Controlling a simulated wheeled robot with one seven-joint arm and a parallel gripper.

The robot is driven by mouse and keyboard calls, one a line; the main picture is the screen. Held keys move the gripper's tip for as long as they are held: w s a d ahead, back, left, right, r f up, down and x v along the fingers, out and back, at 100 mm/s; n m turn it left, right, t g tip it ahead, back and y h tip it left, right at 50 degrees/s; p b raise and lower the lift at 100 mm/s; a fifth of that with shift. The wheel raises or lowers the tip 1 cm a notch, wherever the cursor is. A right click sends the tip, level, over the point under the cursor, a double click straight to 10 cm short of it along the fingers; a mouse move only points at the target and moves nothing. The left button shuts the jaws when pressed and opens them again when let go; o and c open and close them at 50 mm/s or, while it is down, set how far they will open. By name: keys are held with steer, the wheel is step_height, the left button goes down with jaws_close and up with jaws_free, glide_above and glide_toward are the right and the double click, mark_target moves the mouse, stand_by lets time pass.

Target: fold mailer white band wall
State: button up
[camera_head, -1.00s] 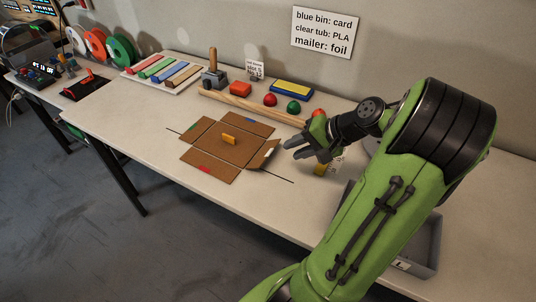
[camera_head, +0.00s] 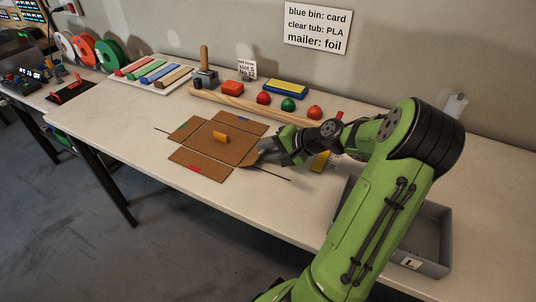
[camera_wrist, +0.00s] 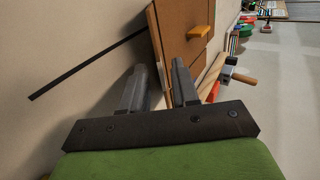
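The mailer is a flat brown cardboard cross (camera_head: 222,146) with a small orange-yellow block (camera_head: 220,137) on its middle panel. Its outer walls carry a green mark at the far left, a blue one at the far right and a red one (camera_head: 194,168) in front. The right wall (camera_head: 252,157) is tilted up a little; its white band is hidden by my gripper. My gripper (camera_head: 266,149) is at this wall's outer edge. In the wrist view its two fingers (camera_wrist: 160,88) are apart, with cardboard just beyond and between them; I cannot tell whether they touch it.
A wooden rail (camera_head: 245,108) with red and green balls lies behind the mailer. A yellow item (camera_head: 320,161) sits under my arm. A grey bin (camera_head: 430,235) stands at right. The table in front of the mailer is clear.

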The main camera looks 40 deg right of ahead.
steer(key=shift+w, duration=0.1)
jaws_close()
steer(key=shift+s+f+t+y+b, duration=0.3)
steer(key=shift+f+t+b, duration=0.2)
steer(key=shift+f+t, duration=0.35)
steer(key=shift+s+d+t, duration=0.1)
steer(key=shift+t, duration=0.35)
jaws_free()
steer(key=shift+r, duration=0.1)
